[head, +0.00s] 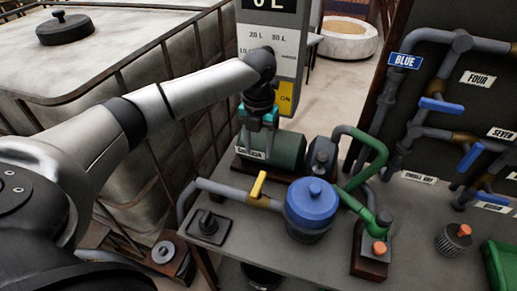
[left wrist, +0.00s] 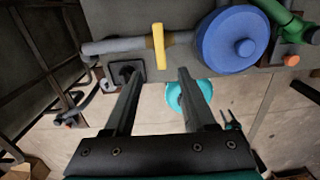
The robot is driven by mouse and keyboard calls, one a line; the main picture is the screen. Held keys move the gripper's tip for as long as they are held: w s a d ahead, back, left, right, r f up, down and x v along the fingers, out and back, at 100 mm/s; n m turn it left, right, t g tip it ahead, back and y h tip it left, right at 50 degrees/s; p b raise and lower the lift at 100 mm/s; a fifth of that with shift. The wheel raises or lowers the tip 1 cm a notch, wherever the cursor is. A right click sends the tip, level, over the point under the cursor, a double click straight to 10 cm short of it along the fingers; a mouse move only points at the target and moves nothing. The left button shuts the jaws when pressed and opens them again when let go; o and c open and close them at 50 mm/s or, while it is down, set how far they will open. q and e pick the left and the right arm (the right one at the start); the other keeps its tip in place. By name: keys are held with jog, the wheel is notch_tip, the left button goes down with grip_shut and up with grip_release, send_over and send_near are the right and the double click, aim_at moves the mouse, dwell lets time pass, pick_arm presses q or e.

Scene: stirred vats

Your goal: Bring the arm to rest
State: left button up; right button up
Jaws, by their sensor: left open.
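My left arm (head: 170,100) reaches in from the left of the head view, stretched out over the bench. My left gripper (head: 258,124) points down in front of the grey-green pump motor (head: 287,150). In the left wrist view its two dark fingers (left wrist: 157,76) are spread apart with nothing between them. A yellow valve handle (left wrist: 158,46) on a grey pipe shows beyond the fingertips, beside a blue-lidded round vessel (left wrist: 232,40). The handle also shows in the head view (head: 258,186). My right gripper is not in view.
The grey bench (head: 225,175) carries the blue-lidded vessel (head: 312,200), green pipe (head: 365,170) and an orange-topped valve (head: 378,248). A caged tank (head: 120,40) stands left. A control box (head: 275,45) stands behind the gripper. A pipe panel with blue handles (head: 440,105) stands right.

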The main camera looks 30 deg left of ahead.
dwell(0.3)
pick_arm(q)
jog(key=s+d+f+n+h, duration=0.1)
jog(key=s+d+f+n, duration=0.45)
jog(key=d+f, duration=0.4)
jog(key=s+d+n+t+h, duration=0.1)
jog(key=s+d+n+t, duration=0.1)
jog(key=s+d+n, duration=0.35)
jog(key=s+d+n+t, duration=0.1)
jog(key=s+d+n, duration=0.1)
jog(key=s+n, duration=0.6)
jog(key=s+a+r+n+y, duration=0.15)
jog(key=s+a+n, duration=0.4)
jog(key=n, duration=0.75)
notch_tip(320, 180, down, 23)
jog(key=b, duration=0.2)
jog(key=s+a+f+m+g+b, duration=0.1)
jog(key=s+a+f+g+b, duration=0.1)
jog(key=s+f, duration=1.4)
jog(key=shift+s+a+f, duration=0.25)
jog(key=shift+a+f, duration=0.05)
jog(key=shift+f, duration=0.45)
